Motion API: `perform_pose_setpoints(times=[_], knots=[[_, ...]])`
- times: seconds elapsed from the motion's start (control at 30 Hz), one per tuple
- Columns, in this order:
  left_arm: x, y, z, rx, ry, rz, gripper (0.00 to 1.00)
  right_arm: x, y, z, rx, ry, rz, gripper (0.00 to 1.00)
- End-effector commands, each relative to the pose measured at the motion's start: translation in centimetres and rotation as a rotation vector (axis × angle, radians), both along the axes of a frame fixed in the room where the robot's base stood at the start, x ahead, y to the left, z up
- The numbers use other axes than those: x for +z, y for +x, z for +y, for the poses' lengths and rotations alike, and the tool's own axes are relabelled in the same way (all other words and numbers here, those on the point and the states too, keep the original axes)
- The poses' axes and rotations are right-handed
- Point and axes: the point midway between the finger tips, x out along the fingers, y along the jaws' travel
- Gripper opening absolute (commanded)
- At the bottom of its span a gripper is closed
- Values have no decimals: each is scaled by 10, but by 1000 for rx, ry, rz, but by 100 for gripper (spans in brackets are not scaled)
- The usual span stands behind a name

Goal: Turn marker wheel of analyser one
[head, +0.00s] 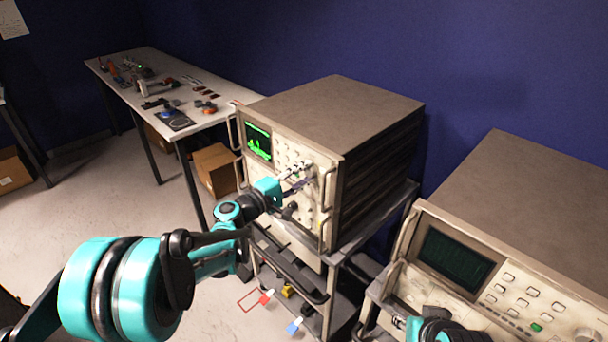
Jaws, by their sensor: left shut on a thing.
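Analyser one (372,110) is a beige instrument on a cart, with a lit green trace on its screen (258,142) and buttons and knobs on its front panel. My left arm reaches in from the lower left. My left gripper (300,182) is at the right half of this panel, shut on what appears to be the marker wheel. The fingers hide the wheel, so its angle cannot be seen. Part of my right arm shows at the bottom edge, by the second analyser (520,215). Its fingers cannot be made out clearly.
The second analyser has a dark screen and stands close at the right. A white table (135,62) with tools and small parts is at the back left. A cardboard box (213,168) sits on the floor beside it. Coloured items lie below the cart's top. Open floor lies at left.

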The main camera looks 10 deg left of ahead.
Motion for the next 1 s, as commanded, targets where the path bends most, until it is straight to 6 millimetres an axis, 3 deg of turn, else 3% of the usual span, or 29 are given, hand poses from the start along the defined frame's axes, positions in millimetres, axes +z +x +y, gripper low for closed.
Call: perform_pose_setpoints(times=[0.7, 0.73, 0.8, 1.0], knots=[[-1, 0, 0, 1, -61, 49, 5, 0, 0, 0, 0, 0, 0, 40], [-1, 0, 0, 1, -61, 49, 36, 0, 0, 0, 0, 0, 0, 40], [-1, 0, 0, 1, -61, 49, 54, 0, 0, 0, 0, 0, 0, 40], [0, 0, 0, 0, -61, 48, 55, 0, 0, 0, 0, 0, 0, 40]])
